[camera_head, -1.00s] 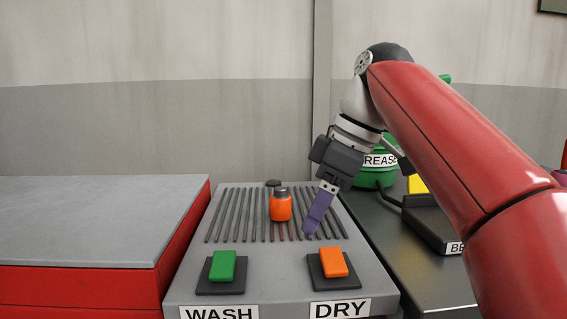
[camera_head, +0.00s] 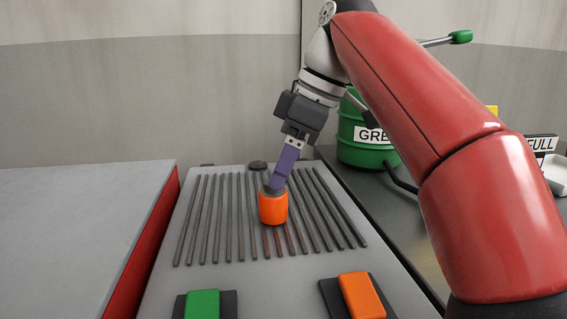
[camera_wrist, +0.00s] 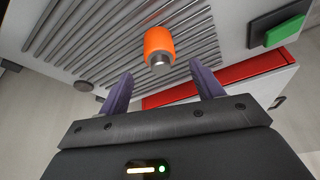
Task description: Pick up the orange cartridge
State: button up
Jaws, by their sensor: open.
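The orange cartridge (camera_head: 273,208) stands upright on the ribbed grey station (camera_head: 210,258), with its dark cap toward my gripper. In the wrist view the cartridge (camera_wrist: 158,45) lies ahead of the fingertips, roughly midway between them, with its grey metal cap facing me. My gripper (camera_head: 278,183) has purple fingers and in the head view its tips overlap the cap. In the wrist view my gripper (camera_wrist: 160,80) is open, with the two fingers wide apart and nothing between them.
A green button (camera_head: 202,304) and an orange button (camera_head: 361,296) are at the station's front. A red cabinet with a grey top (camera_head: 70,235) is at left. A green grease drum (camera_head: 365,135) stands on the dark bench at right. The station top around the cartridge is clear.

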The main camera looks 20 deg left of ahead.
aim_at(269, 200)
jog(key=shift+x, duration=3.9)
